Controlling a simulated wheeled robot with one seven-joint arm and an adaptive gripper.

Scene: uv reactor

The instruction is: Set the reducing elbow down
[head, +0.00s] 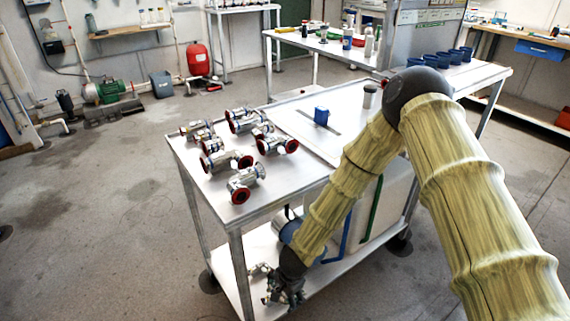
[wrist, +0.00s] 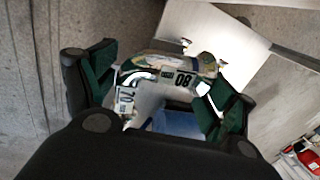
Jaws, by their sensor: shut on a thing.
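My gripper (head: 285,291) is low beside the front of the cart, near its lower shelf (head: 238,258). In the wrist view my gripper (wrist: 156,90) has its two dark green-padded fingers closed on the reducing elbow (wrist: 152,76), a shiny metal bent pipe piece with labels reading "08" and "70". The elbow's lower part is partly hidden by the wrist housing. In the head view a small silvery part shows at my gripper, too small to tell clearly. I cannot tell whether the elbow touches the shelf.
A white box (head: 390,205) stands on the lower shelf. Open grey floor (head: 100,230) lies left of the cart.

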